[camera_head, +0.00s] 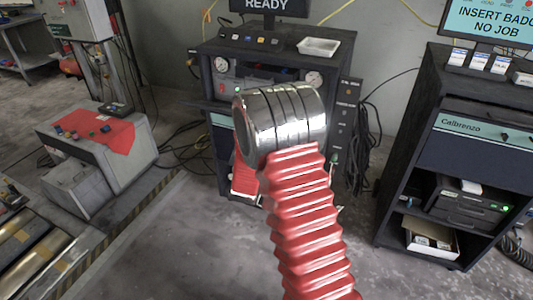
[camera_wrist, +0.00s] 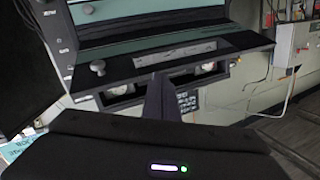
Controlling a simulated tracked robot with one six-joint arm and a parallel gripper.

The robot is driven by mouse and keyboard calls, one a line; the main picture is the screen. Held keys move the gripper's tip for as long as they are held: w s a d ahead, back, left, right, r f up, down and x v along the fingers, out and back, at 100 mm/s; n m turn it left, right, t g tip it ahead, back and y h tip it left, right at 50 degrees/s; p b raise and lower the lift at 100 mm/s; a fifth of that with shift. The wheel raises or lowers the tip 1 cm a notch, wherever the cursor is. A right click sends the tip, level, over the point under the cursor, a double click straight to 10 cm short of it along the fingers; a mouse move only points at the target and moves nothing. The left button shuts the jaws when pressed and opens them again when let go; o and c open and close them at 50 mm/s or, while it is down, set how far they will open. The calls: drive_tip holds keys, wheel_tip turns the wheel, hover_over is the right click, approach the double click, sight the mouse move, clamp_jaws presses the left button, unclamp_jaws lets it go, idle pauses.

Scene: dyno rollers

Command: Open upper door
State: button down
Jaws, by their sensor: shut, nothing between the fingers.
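The black cabinet (camera_head: 340,50) stands ahead, with a gauge on each side of its upper bay. The upper bay (camera_head: 262,78) shows as an opening with items inside. My chrome wrist and red arm cover much of the front below it, and the gripper is hidden there. A dark panel, seemingly the upper door (camera_wrist: 130,66), carries a round knob and juts out from the front. My gripper (camera_wrist: 163,80) is shut and empty, its tip overlapping the panel's edge. I cannot tell whether they touch.
A second black cabinet (camera_head: 450,150) with a monitor stands at right. A grey machine (camera_head: 75,165) with a red cloth stands at left, near floor rollers (camera_head: 30,245). Cables hang beside the middle cabinet. The floor between is clear.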

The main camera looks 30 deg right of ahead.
drive_tip(key=s+a+r+n+g+y, duration=0.3)
drive_tip(key=s+a+r+n+y, duration=0.4)
drive_tip(key=s+a+r, duration=0.65)
drive_tip(key=s+a+n+g, duration=0.1)
drive_tip(key=s+g, duration=0.2)
drive_tip(key=s, duration=1)
drive_tip(key=s+a+n+g+y, duration=0.1)
drive_tip(key=s+a+n+g, duration=0.1)
drive_tip(key=s, duration=1.2)
drive_tip(key=shift+s+a+f+g+y, duration=0.2)
drive_tip(key=shift+s+a+g+y, duration=0.1)
drive_tip(key=shift+g, duration=0.1)
